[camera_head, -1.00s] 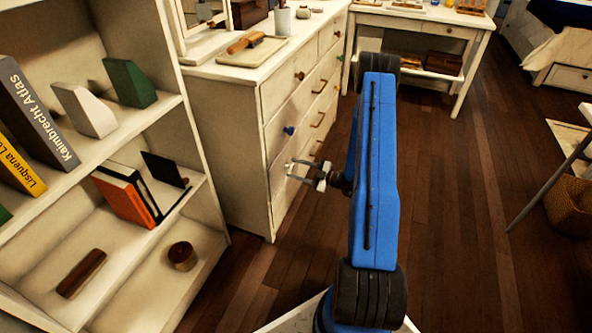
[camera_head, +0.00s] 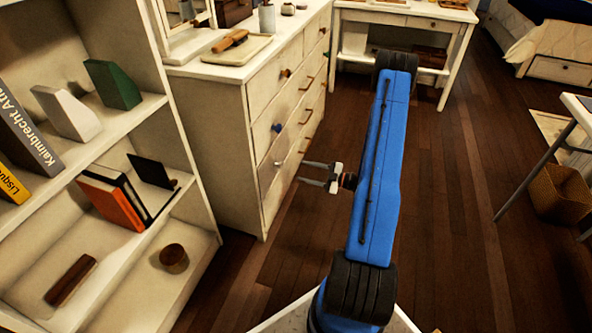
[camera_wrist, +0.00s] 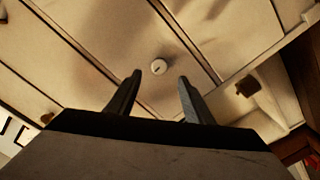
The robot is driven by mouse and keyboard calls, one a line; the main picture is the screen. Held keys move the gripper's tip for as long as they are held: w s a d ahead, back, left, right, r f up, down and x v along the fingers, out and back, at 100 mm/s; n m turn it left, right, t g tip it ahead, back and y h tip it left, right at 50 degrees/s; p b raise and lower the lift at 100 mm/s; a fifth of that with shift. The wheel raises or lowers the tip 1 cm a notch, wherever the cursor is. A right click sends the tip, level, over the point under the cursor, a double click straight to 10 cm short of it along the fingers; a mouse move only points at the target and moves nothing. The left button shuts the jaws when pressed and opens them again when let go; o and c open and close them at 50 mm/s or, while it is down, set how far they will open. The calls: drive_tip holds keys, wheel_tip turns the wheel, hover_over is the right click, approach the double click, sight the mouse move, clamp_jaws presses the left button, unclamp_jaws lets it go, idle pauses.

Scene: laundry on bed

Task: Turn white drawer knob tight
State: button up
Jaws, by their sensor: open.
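The white drawer knob (camera_wrist: 158,67) is a small round knob on a pale drawer front, in the upper middle of the wrist view. In the head view it appears as a small pale knob (camera_head: 279,163) low on the dresser, below a blue knob. My gripper (camera_head: 303,172) is open and empty, to the right of the drawer fronts with its fingers pointing at them. In the wrist view my gripper (camera_wrist: 160,78) has its two dark fingers spread, with the knob appearing between and slightly beyond the tips. The fingers do not appear to touch it.
The cream dresser (camera_head: 212,130) carries a tray with a brush (camera_head: 230,41). Its other drawers have a blue knob (camera_head: 278,127) and brown handles. An open bookshelf (camera_head: 150,105) stands at left. A white desk (camera_head: 400,14) stands behind.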

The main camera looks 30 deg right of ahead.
drive_tip(key=v, duration=0.7)
drive_tip(key=shift+s+d, duration=0.25)
drive_tip(key=shift+s, duration=0.1)
drive_tip(key=s+a+r+n+g, duration=0.3)
drive_tip(key=a+r+n+g, duration=0.4)
drive_tip(key=a+r+n, duration=0.6)
drive_tip(key=s+a+r+n+g, duration=0.3)
drive_tip(key=a+r+n+g, duration=0.3)
drive_tip(key=a+r+n, duration=0.65)
drive_tip(key=s+a+r+n+t+h, duration=0.1)
drive_tip(key=s+r+n+h, duration=0.4)
drive_tip(key=s+n, duration=0.5)
drive_tip(key=s+a+r+n+t+h, duration=0.2)
drive_tip(key=s+r+n+h, duration=0.4)
drive_tip(key=n, duration=1.5)
drive_tip(key=s+a+r, duration=0.1)
drive_tip(key=s+r, duration=0.1)
drive_tip(key=s, duration=0.2)
drive_tip(key=shift+r+t, duration=0.3)
drive_tip(key=shift+r, duration=0.1)
